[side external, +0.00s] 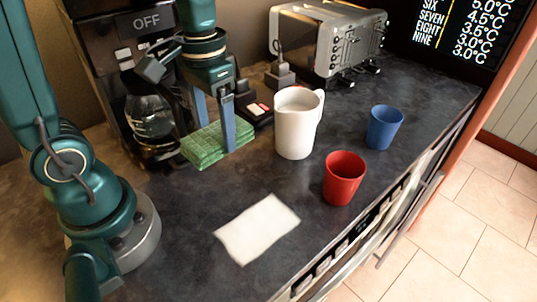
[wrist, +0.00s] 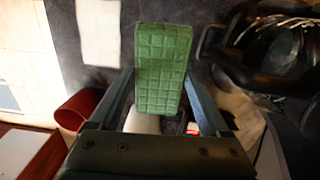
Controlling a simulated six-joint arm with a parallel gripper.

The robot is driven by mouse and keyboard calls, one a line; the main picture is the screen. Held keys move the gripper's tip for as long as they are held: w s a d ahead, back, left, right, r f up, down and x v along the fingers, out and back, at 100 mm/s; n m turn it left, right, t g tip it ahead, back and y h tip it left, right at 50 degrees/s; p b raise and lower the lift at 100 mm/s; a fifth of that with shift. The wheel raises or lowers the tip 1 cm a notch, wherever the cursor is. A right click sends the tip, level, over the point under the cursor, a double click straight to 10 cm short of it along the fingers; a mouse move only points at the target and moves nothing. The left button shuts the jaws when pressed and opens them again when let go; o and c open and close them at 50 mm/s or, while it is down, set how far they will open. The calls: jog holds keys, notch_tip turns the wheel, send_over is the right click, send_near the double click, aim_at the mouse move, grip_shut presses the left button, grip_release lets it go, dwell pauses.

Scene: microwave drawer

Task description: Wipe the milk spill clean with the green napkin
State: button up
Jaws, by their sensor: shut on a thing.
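The green napkin (side external: 207,146) is a folded, grid-textured block near the coffee maker. My gripper (side external: 215,140) points down with one finger on each side of the napkin and is shut on it. In the wrist view, the napkin (wrist: 161,70) fills the space between the two fingers of my gripper (wrist: 160,95). The milk spill (side external: 257,229) is a flat white patch on the dark counter, toward the front and apart from the napkin. It also shows in the wrist view (wrist: 98,32). I cannot tell whether the napkin touches the counter.
A white pitcher (side external: 294,126), a red cup (side external: 343,179) and a blue cup (side external: 384,128) stand right of my gripper. The coffee maker with glass carafe (side external: 150,117) is close on the left. The counter (side external: 210,195) between napkin and spill is clear.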

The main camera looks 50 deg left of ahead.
jog(key=shift+d+f, duration=0.2)
jog(key=s+d+f+m, duration=0.2)
jog(key=s+d+m, duration=0.65)
jog(key=d, duration=0.35)
jog(key=shift+m, duration=0.25)
jog(key=shift+w+f, duration=0.15)
jog(key=shift+f, duration=3.1)
jog(key=shift+o, duration=0.8)
jog(key=c, duration=0.6)
jog(key=shift+f, duration=0.6)
